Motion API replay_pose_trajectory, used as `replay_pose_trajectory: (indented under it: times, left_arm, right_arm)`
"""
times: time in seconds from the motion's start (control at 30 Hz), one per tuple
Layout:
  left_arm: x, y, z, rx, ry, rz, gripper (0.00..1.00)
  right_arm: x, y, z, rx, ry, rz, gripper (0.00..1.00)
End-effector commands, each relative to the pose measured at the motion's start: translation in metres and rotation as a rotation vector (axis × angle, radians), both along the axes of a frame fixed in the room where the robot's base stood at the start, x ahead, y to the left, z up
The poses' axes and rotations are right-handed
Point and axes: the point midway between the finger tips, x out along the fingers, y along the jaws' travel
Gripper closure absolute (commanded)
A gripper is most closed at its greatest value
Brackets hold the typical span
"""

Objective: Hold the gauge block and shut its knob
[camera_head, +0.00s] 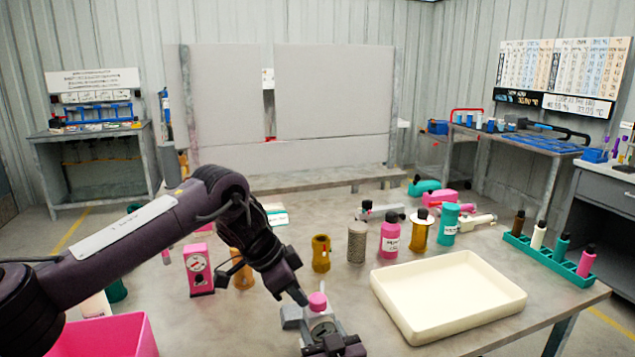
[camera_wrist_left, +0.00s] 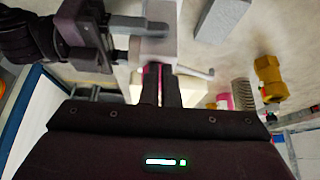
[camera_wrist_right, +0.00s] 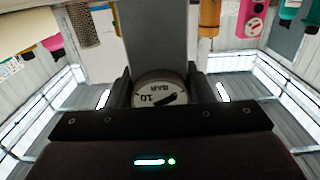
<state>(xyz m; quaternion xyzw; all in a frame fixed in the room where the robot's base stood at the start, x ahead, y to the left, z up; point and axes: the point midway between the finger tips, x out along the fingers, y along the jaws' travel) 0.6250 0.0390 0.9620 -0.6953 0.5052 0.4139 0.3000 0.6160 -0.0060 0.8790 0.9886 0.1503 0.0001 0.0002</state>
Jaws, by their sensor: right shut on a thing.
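The gauge block (camera_head: 318,325) is a grey block with a pink knob (camera_head: 317,300) on top, near the table's front edge. My right gripper (camera_head: 334,346) is shut on it. In the right wrist view its round dial (camera_wrist_right: 158,92) sits between the fingers. My left gripper (camera_head: 300,297) is at the knob, coming down from the upper left. In the left wrist view its two fingers (camera_wrist_left: 160,85) are close together with a thin strip of pink between them. The fingers hide most of the knob, so I cannot tell whether they grip it.
A cream tray (camera_head: 455,340) lies to the right. Behind stand a yellow cylinder (camera_head: 320,254), a grey mesh cylinder (camera_head: 356,243) and a pink bottle (camera_head: 390,238). A pink gauge box (camera_head: 199,270) stands at left, and a pink bin (camera_head: 105,338) at front left.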

Motion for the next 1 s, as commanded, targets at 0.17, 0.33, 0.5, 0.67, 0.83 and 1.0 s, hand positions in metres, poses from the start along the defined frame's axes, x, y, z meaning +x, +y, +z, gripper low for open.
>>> replay_pose_trajectory:
  times: [0.17, 0.33, 0.5, 0.67, 0.83, 1.0]
  left_arm:
    - [0.0, 0.003, 0.002, -0.007, -0.006, -0.002, 1.0]
    - [-0.001, 0.006, 0.004, -0.006, -0.005, -0.002, 1.0]
    - [-0.001, 0.006, 0.022, -0.004, -0.005, -0.002, 1.0]
    - [-0.001, 0.007, 0.041, -0.003, -0.004, -0.001, 1.0]
    - [-0.001, 0.007, 0.057, -0.002, -0.002, 0.0, 1.0]
    - [-0.002, 0.007, 0.061, -0.003, -0.001, -0.001, 1.0]
  right_arm:
    - [-0.002, 0.005, 0.0, -0.002, -0.001, 0.012, 0.9]
    - [-0.002, 0.004, 0.0, -0.001, 0.0, 0.009, 0.9]
    - [-0.001, 0.002, 0.0, -0.001, 0.0, 0.006, 0.9]
    - [-0.001, 0.001, 0.0, 0.0, 0.0, 0.004, 0.9]
    - [0.0, 0.001, 0.0, 0.0, 0.0, 0.002, 0.9]
    - [0.0, 0.001, 0.0, 0.0, 0.0, 0.002, 0.9]
